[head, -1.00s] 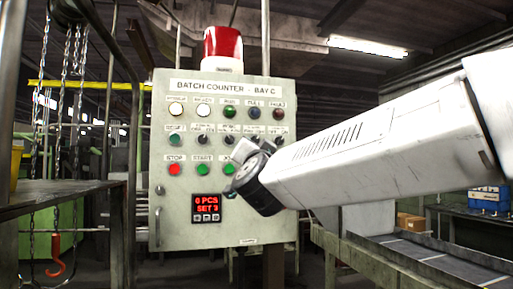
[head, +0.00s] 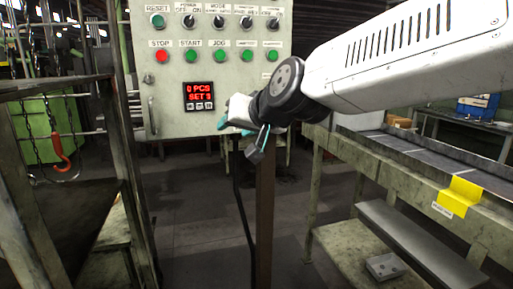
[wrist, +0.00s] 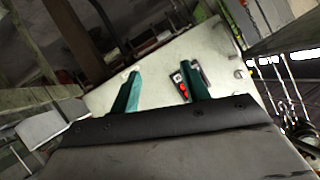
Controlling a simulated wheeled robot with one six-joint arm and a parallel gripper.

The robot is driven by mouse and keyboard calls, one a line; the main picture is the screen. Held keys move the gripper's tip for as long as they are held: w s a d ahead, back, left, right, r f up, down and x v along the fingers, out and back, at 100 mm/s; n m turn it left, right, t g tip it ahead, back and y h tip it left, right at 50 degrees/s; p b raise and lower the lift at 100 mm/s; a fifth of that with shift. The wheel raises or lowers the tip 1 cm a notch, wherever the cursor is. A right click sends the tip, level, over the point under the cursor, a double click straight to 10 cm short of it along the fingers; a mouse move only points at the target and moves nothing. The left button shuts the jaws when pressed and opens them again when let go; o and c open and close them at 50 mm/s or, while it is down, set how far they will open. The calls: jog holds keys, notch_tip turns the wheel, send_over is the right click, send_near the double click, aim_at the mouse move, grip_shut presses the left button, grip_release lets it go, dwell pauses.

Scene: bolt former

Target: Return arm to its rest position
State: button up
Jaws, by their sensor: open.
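My arm reaches in from the right in the head view, and its wrist end hangs in front of the lower right part of the pale green control panel (head: 170,112). My gripper (head: 237,140) is only partly seen there, below the dark wrist joint. In the wrist view the two teal fingers of my gripper (wrist: 163,92) stand well apart with nothing between them. The panel's face (wrist: 150,75) lies beyond the fingers, tilted in that view. The red counter display (head: 200,95) reads "0 PCS SET 3"; it also shows beside the right finger in the wrist view (wrist: 182,86).
A conveyor (head: 400,146) with a yellow tag (head: 459,196) runs along the right. A metal rack (head: 60,90) stands at the left, with a red hook (head: 62,160) hanging on a chain behind it. Open floor lies below the panel.

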jog(key=s+d+f+m+g+h, duration=0.1)
jog(key=s+d+f, duration=0.4)
jog(key=s+d, duration=0.5)
jog(key=s+d+f+g+h, duration=0.4)
jog(key=s+d+f+g, duration=0.1)
jog(key=s+d, duration=0.4)
jog(key=s+d+f+m+g+h, duration=0.1)
jog(key=s+d+f+g+h, duration=0.1)
jog(key=s+d+f, duration=0.4)
jog(key=s+d+g, duration=0.1)
jog(key=s+d, duration=0.3)
jog(key=d, duration=0.1)
jog(key=shift+s+d+m, duration=0.3)
jog(key=shift+s+d, duration=0.05)
jog(key=shift+d, duration=0.05)
